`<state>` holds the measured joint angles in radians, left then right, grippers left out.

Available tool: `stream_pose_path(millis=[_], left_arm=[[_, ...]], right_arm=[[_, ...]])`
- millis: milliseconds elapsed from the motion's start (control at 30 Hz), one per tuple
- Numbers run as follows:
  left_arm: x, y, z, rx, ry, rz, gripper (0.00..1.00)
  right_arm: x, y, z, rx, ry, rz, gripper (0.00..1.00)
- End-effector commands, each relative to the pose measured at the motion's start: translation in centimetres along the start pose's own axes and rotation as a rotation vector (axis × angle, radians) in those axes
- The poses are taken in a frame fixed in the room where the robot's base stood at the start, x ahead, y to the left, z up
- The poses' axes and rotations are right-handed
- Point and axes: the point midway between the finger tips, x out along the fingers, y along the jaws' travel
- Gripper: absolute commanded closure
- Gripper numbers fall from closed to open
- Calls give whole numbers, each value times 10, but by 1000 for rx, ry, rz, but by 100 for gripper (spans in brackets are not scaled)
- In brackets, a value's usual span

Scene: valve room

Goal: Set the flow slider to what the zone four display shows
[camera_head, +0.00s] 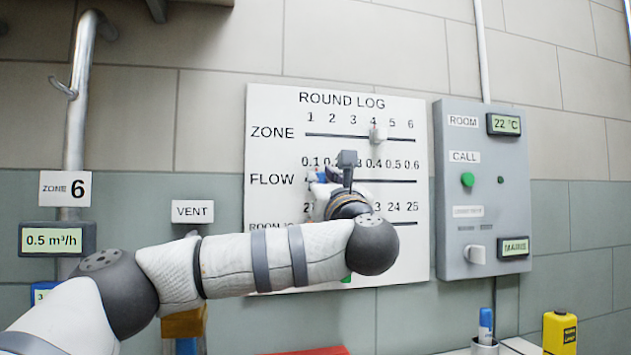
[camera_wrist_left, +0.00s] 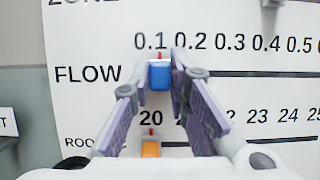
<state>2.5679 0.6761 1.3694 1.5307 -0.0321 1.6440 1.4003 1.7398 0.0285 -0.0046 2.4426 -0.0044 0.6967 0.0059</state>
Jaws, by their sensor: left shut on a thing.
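The white ROUND LOG board (camera_head: 275,120) carries a FLOW row marked 0.1 to 0.6. The blue flow slider (camera_wrist_left: 160,76), with a red pointer, sits just right of the 0.1 mark in the left wrist view. My left gripper (camera_wrist_left: 164,68) is shut on this slider, one finger on each side. In the head view the left gripper (camera_head: 322,180) and its wrist hide part of the FLOW row. The grey zone slider (camera_head: 377,134) stands at 4. The display under the ZONE 6 sign (camera_head: 58,239) reads 0.5 m³/h. No zone four display is in view.
An orange slider (camera_wrist_left: 150,149) sits near 20 on the row below. At right is a grey panel (camera_head: 483,215) with a green button and displays. A VENT sign (camera_head: 192,211), a pen cup (camera_head: 484,348) and a yellow container (camera_head: 560,331) also show.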

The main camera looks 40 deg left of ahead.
Motion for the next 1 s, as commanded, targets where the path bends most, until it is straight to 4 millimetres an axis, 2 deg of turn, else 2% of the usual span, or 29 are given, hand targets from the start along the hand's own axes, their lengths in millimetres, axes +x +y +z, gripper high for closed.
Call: stream_pose_path(millis=[100, 200, 500, 533, 600, 900, 1000], left_arm=[[0, -21, 2, 0, -2, 0, 100], [0, -30, 2, -1, -2, 1, 100], [0, -32, 2, -2, -2, 1, 100], [0, -32, 2, -2, -2, 0, 79], [0, -32, 2, -2, -2, 0, 64], [-1, -33, 1, -2, -1, 0, 63], [-13, -34, 1, -2, -2, -3, 63]], right_arm=[[0, 0, 0, 0, 0, 0, 63], [0, 0, 0, 0, 0, 0, 63], [0, 0, 0, 0, 0, 0, 63], [0, 0, 0, 0, 0, 0, 63], [0, 0, 0, 0, 0, 0, 63], [0, 0, 0, 0, 0, 0, 63], [0, 0, 0, 0, 0, 0, 63]])
